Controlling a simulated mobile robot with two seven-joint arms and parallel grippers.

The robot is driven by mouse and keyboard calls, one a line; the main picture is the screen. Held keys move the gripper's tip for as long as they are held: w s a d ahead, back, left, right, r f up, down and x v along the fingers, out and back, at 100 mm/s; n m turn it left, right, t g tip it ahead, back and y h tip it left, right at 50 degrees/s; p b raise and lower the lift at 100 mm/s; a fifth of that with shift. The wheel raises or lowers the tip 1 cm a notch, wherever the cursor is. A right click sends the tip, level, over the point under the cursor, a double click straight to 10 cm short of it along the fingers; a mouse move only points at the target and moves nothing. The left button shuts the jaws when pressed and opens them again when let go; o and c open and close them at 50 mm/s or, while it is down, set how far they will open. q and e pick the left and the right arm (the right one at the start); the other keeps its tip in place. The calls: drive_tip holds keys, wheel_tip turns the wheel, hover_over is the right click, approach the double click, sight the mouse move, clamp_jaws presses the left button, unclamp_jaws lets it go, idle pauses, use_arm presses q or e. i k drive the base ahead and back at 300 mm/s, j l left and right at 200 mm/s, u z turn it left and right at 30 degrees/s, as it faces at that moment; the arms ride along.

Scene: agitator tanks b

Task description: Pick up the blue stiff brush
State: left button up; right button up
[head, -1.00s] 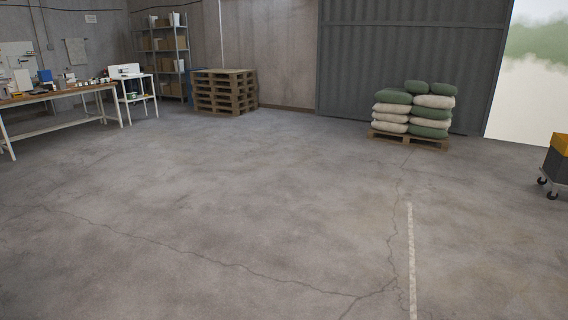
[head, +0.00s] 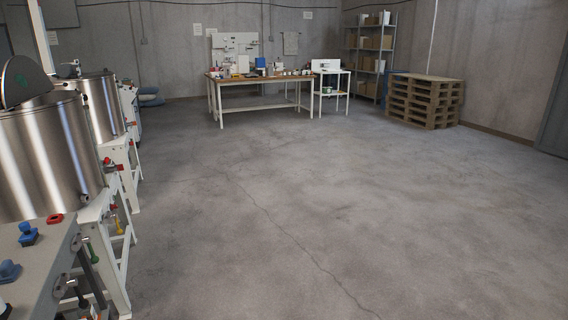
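Two small blue items lie on the grey bench top (head: 48,255) at the lower left of the head view. One is a bright blue item (head: 28,233) with a raised part. The other is a duller blue item (head: 8,271) at the picture's left edge. Either could be the blue stiff brush, but they are too small to tell. A red ring-like item (head: 55,219) lies near the bench's far edge. Neither of my grippers is in view.
Steel tanks (head: 50,150) on white frames line the left side. A wooden workbench (head: 258,80) with several small items, a white side table (head: 331,90), a shelf rack (head: 369,55) and stacked pallets (head: 424,100) stand at the back. The middle floor is clear.

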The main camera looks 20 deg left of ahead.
sight(30, 236)
drive_tip(key=i+u, duration=0.2)
drive_tip(key=u, duration=0.2)
drive_tip(key=i+u, duration=0.2)
drive_tip(key=u, duration=0.2)
drive_tip(key=i+u, duration=0.2)
drive_tip(key=u, duration=0.2)
drive_tip(key=i+l+u, duration=0.15)
drive_tip(key=u, duration=0.2)
drive_tip(key=i+l+u, duration=0.1)
drive_tip(key=i+u, duration=0.15)
drive_tip(key=u, duration=0.2)
drive_tip(key=i+l+u, duration=0.2)
drive_tip(key=u, duration=0.25)
drive_tip(key=i+l+u, duration=0.25)
drive_tip(key=u, duration=0.2)
drive_tip(key=i+l+u, duration=0.15)
drive_tip(key=u, duration=0.2)
drive_tip(key=i+l+u, duration=0.1)
drive_tip(key=l+u, duration=0.55)
drive_tip(key=i+l+u, duration=0.1)
drive_tip(key=l+u, duration=0.25)
drive_tip(key=l, duration=0.2)
drive_tip(key=l+u, duration=0.35)
drive_tip(key=l, duration=0.25)
